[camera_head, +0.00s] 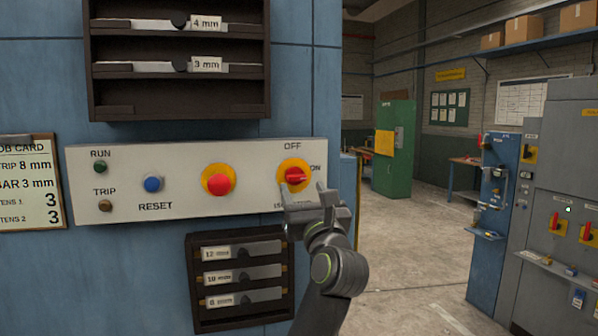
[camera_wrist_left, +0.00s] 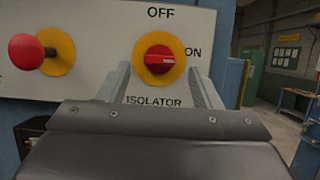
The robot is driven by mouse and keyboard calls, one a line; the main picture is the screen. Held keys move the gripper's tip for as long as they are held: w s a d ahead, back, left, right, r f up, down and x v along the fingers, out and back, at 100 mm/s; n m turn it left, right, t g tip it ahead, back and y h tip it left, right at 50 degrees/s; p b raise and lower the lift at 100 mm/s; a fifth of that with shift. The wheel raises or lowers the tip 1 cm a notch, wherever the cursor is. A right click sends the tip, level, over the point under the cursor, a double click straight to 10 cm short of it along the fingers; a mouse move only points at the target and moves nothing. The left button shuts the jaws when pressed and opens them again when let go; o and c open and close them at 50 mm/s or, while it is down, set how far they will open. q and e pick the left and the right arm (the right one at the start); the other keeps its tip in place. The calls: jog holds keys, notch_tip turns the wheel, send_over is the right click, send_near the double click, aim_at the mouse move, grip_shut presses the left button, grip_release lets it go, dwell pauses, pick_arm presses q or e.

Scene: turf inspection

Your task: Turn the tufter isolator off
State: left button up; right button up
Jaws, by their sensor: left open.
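The isolator switch (camera_head: 295,175) is a red knob on a yellow round plate at the right end of a pale control panel (camera_head: 120,205). OFF is printed above it and ON to its right. In the left wrist view the isolator knob (camera_wrist_left: 159,59) has its pale mark lying level, pointing right to ON. My left gripper (camera_head: 306,192) is open just in front of and slightly below the knob. In the left wrist view its fingers (camera_wrist_left: 160,80) stand either side of the knob, with no visible grip on it. My right gripper is not in view.
A red push button (camera_head: 219,181) on yellow sits left of the isolator, with a blue RESET button (camera_head: 152,184) beyond. A dark rack (camera_head: 262,305) of labelled strips is below, a dark shelf unit (camera_head: 178,105) above. Open floor (camera_head: 400,265) lies right.

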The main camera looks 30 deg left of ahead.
aim_at(298, 180)
pick_arm(q)
jog(key=shift+p+x, duration=0.65)
jog(key=shift+x, duration=1.55)
jog(key=c, duration=1)
